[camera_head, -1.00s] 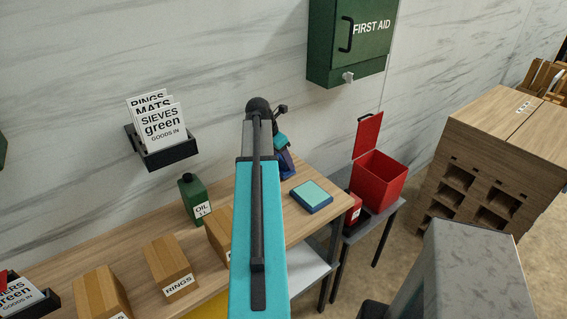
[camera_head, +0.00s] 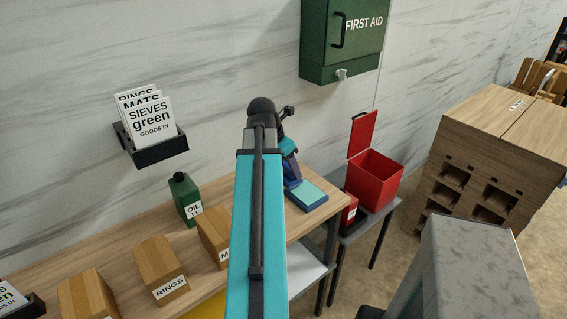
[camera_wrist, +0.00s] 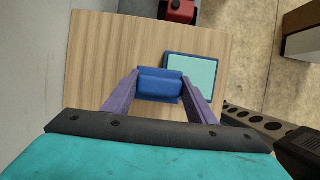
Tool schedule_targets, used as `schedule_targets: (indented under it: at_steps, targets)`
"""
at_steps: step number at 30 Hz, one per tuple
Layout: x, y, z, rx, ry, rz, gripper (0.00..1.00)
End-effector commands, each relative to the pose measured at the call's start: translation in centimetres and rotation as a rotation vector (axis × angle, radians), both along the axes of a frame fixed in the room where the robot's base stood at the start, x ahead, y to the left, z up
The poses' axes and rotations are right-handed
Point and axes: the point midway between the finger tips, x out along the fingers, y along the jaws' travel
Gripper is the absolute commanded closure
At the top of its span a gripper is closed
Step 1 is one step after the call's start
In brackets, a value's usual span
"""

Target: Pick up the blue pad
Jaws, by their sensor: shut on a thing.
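The blue pad (camera_wrist: 160,84) is a small dark blue block between the purple fingers of my gripper (camera_wrist: 160,91) in the wrist view. The gripper is shut on it. In the head view my gripper (camera_head: 291,170) is at the far right end of the wooden table, and the pad is mostly hidden by the arm. Whether the pad touches the tabletop I cannot tell. A flat blue square with a pale teal top (camera_head: 308,194) lies just right of the pad; it also shows in the wrist view (camera_wrist: 196,76).
The wooden table (camera_head: 120,232) holds a green oil bottle (camera_head: 185,198) and cardboard boxes (camera_head: 160,270). A red open-lidded bin (camera_head: 374,182) stands on a grey stand to the right. A green first aid cabinet (camera_head: 343,45) hangs above. Bare tabletop lies left of the pad.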

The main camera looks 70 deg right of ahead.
Motion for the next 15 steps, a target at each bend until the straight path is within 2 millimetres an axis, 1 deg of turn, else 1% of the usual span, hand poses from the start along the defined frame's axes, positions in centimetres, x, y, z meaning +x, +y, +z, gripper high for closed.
schedule_targets:
  at_steps: [1,6,10,15]
  targets:
    - [-0.7,0.9,-0.1,-0.002,-0.001,-0.001,0.71]
    - [-2.3,2.6,0.1,-0.002,-0.001,-0.001,0.71]
    - [-3.3,3.6,0.2,-0.001,-0.001,-0.001,0.71]
    - [-4.1,4.4,0.5,-0.002,-0.001,0.000,0.71]
